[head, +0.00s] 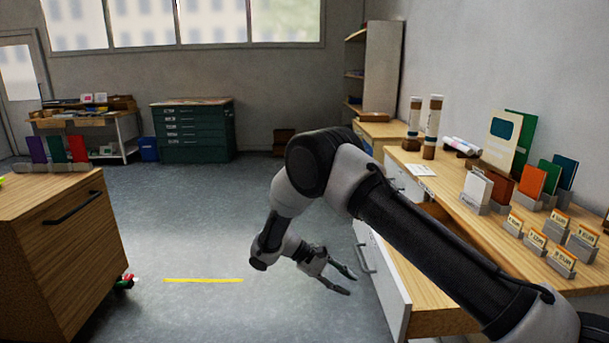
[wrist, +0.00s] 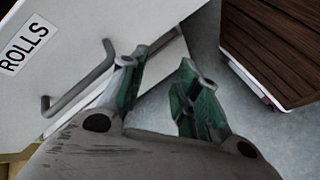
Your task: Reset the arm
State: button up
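My gripper (head: 345,281) hangs low in front of the wooden table on the right, with its fingers spread apart and nothing between them. My arm reaches in from the lower right, bends at a raised elbow and comes down over the floor. In the wrist view my gripper (wrist: 160,75) shows both green-padded fingers apart, with the grey floor visible between them. A white drawer front (head: 385,275) stands just right of the gripper. In the wrist view the drawer's grey handle (wrist: 80,85) is left of the fingers, and I cannot tell whether the near finger touches it.
A wooden cabinet (head: 60,255) stands at the left, with open floor (head: 215,225) between. The right table (head: 435,170) carries card holders, books and tubes. A green drawer chest (head: 193,130) stands at the back. In the wrist view a "ROLLS" label (wrist: 24,45) is on the white front.

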jog(key=s+d+r+m+y, duration=0.1)
jog(key=s+d+r+y, duration=0.4)
jog(key=r, duration=0.5)
jog(key=s+d+r+y, duration=0.2)
jog(key=s+d+r, duration=0.35)
jog(key=r, duration=0.35)
jog(key=s+d+r+m+t+y, duration=0.4)
jog(key=s+d+r+t, duration=0.3)
jog(key=s+d+r, duration=0.7)
jog(key=s+r+m, duration=0.1)
jog(key=s, duration=0.3)
jog(key=shift+d+r+m, duration=0.2)
jog(key=shift+d+m, duration=0.1)
jog(key=shift+m, duration=0.1)
